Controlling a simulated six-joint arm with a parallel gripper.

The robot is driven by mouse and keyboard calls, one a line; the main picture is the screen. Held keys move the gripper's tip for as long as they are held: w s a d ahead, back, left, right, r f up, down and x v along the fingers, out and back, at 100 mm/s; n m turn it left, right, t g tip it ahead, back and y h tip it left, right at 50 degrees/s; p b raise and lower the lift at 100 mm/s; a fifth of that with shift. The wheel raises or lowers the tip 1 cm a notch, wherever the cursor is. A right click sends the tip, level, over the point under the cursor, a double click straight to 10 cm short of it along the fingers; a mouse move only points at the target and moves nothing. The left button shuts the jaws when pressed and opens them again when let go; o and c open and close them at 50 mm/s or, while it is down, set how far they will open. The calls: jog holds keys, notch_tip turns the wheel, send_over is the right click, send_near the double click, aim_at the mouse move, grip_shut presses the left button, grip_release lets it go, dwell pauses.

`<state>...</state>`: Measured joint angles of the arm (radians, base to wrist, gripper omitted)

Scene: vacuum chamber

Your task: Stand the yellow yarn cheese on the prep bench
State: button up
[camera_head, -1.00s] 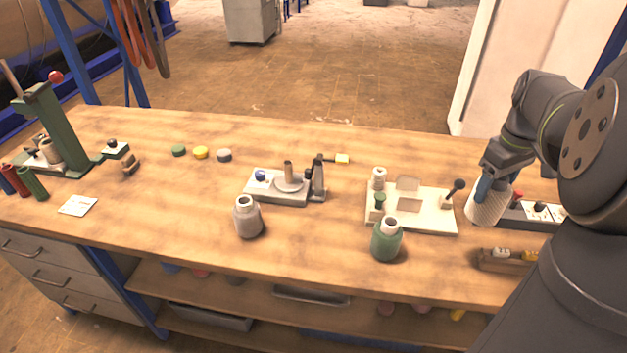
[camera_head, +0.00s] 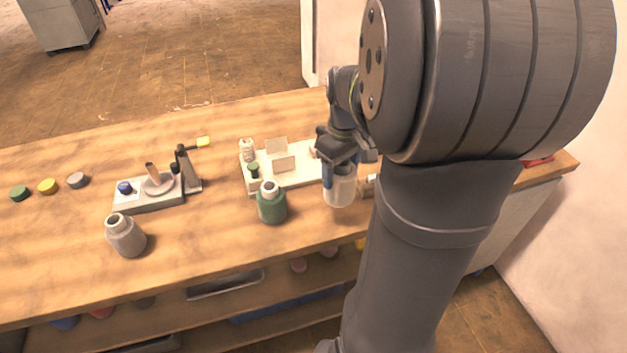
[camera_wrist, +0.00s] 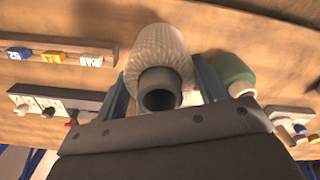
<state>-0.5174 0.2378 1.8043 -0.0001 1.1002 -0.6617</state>
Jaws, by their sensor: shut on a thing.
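My gripper (camera_head: 341,168) is shut on a pale, off-white yarn cheese (camera_head: 340,191), near the bench's front side at right. In the wrist view, the cheese (camera_wrist: 156,48) sits between the blue fingers, with its dark tube end facing the camera. Its wound body looks cream rather than clearly yellow. In the head view it looks nearly upright; I cannot tell whether it touches the prep bench (camera_head: 215,235). A green cheese (camera_head: 271,204) stands to its left, and also shows in the wrist view (camera_wrist: 234,72). A grey cheese (camera_head: 127,238) stands further left.
A cream board with fittings (camera_head: 300,178) lies just behind and left of the held cheese. A grey device with a round plate (camera_head: 150,197) stands further left. Green, yellow (camera_head: 47,186) and grey discs lie at far left. Bare bench lies between the grey and green cheeses.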

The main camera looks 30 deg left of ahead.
jog(key=shift+s+a+f, duration=0.1)
jog(key=shift+a+f, duration=0.85)
jog(key=shift+f, duration=0.3)
jog(key=shift+a+f, duration=1)
jog(key=shift+f, duration=0.25)
jog(key=shift+s+a+f, duration=0.1)
jog(key=shift+a+f, duration=0.85)
jog(key=shift+f, duration=0.3)
jog(key=shift+f, duration=0.1)
jog(key=o, duration=1.2)
jog(key=shift+c, duration=0.2)
notch_tip(320, 180, up, 12)
